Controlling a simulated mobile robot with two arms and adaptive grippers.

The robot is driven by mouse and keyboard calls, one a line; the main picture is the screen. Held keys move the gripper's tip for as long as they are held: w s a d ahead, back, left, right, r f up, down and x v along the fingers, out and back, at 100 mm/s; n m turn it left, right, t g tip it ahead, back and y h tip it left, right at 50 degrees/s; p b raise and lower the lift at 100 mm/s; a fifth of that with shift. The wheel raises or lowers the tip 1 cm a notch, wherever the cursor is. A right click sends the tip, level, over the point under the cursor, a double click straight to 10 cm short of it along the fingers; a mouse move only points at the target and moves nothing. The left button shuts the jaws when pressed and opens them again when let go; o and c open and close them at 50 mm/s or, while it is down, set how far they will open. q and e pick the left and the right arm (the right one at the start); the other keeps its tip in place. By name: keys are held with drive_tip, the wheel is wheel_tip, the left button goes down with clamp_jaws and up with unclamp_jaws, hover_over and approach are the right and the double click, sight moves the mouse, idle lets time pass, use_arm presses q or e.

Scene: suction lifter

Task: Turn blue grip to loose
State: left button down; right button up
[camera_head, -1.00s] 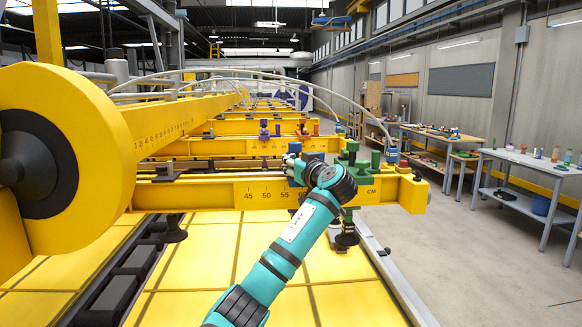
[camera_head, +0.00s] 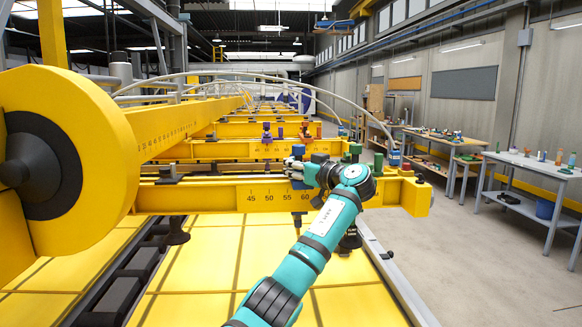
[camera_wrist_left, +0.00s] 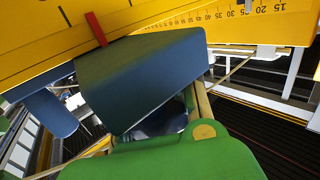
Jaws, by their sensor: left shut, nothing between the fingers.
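The blue grip (camera_head: 298,151) stands on top of the front yellow crossbeam (camera_head: 230,196), just above the scale mark 60. My left gripper (camera_head: 290,166) is at the blue grip in the head view, its fingers shut and empty, pointing left. I cannot tell whether it touches the grip. In the left wrist view a large blue block (camera_wrist_left: 145,80) fills the middle, below a red pointer (camera_wrist_left: 97,28) on the yellow beam. A green part (camera_wrist_left: 165,160) is close in the foreground there. The fingertips are not clear in that view. My right gripper is not in view.
A green knob (camera_head: 355,150) rises just behind my left wrist, and its carriage is mostly hidden. A grey hose curves down to a blue fitting (camera_head: 394,158) at the beam's right end. Yellow panels (camera_head: 200,265) lie below. Workbenches (camera_head: 530,165) stand far right.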

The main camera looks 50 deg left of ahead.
use_arm(q)
drive_tip(key=shift+s+d+r+n+g+p, duration=0.1)
drive_tip(key=shift+s+n+g+p, duration=0.1)
drive_tip(key=shift+n+g, duration=0.3)
drive_tip(key=shift+s+r+n+g+p, duration=0.1)
drive_tip(key=shift+n+g+p, duration=0.15)
drive_tip(key=shift+g, duration=0.35)
idle(1.1)
drive_tip(key=c, duration=1.5)
unclamp_jaws()
drive_tip(key=shift+d+r, duration=0.1)
drive_tip(key=shift+d, duration=0.1)
drive_tip(key=o, duration=0.4)
drive_tip(key=shift+a, duration=0.15)
drive_tip(key=d, duration=0.4)
drive_tip(key=w+d, duration=0.1)
drive_tip(key=d, duration=0.7)
drive_tip(key=shift+w, duration=0.2)
